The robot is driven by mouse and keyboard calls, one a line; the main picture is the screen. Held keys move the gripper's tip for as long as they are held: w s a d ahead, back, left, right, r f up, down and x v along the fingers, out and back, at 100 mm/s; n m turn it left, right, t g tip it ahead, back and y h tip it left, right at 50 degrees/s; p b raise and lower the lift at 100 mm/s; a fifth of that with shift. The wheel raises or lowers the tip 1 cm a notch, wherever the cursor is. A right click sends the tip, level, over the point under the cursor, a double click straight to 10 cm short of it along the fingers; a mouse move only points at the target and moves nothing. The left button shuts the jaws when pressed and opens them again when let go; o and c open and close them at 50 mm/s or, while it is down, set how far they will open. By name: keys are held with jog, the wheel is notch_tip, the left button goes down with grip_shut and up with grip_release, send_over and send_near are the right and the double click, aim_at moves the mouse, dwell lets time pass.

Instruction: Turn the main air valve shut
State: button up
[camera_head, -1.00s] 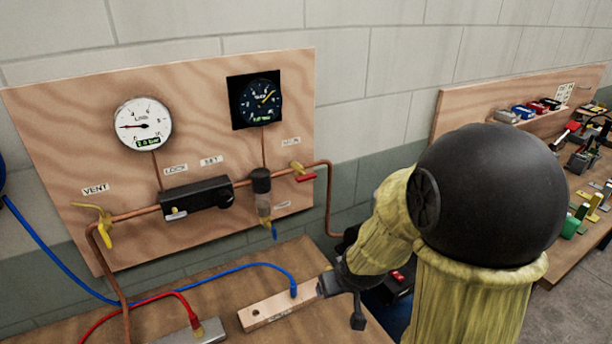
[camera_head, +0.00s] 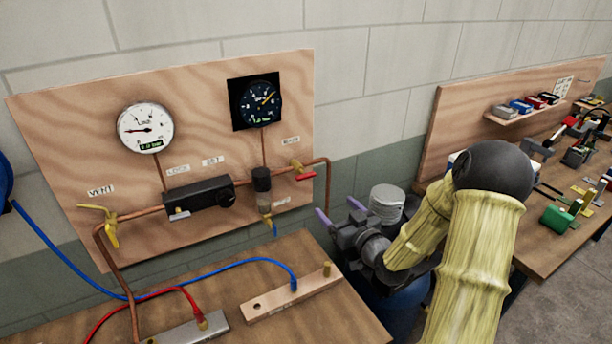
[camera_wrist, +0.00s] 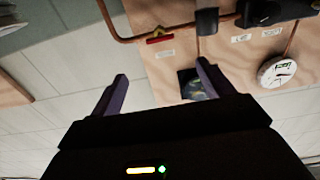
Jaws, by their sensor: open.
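A valve with a red lever (camera_head: 306,176) and a brass-yellow body sits on the copper pipe at the right of the plywood board. Its label is too blurred to read surely. The lever lies roughly along the pipe. It also shows upside down in the wrist view, as a red lever (camera_wrist: 159,40) above and between my fingertips. My gripper (camera_head: 339,211) is open and empty, with purple fingers, below and right of the valve and apart from it. In the wrist view my gripper (camera_wrist: 162,72) spreads its two fingers toward the board.
A yellow-handled vent valve (camera_head: 111,228), a black regulator (camera_head: 199,197) and two gauges, one white (camera_head: 145,128) and one dark (camera_head: 256,101), are on the board. Blue and red hoses cross the bench below. A second bench with several items stands right. The copper pipe bends down near my gripper.

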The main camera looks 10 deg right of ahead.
aim_at(307, 178)
jog(key=p+x, duration=0.7)
jog(key=x, duration=0.9)
jog(key=shift+w+a, duration=0.1)
jog(key=shift+w, duration=0.1)
jog(key=shift+w+a+f, duration=0.1)
jog(key=shift+w, duration=0.4)
jog(key=c, duration=1)
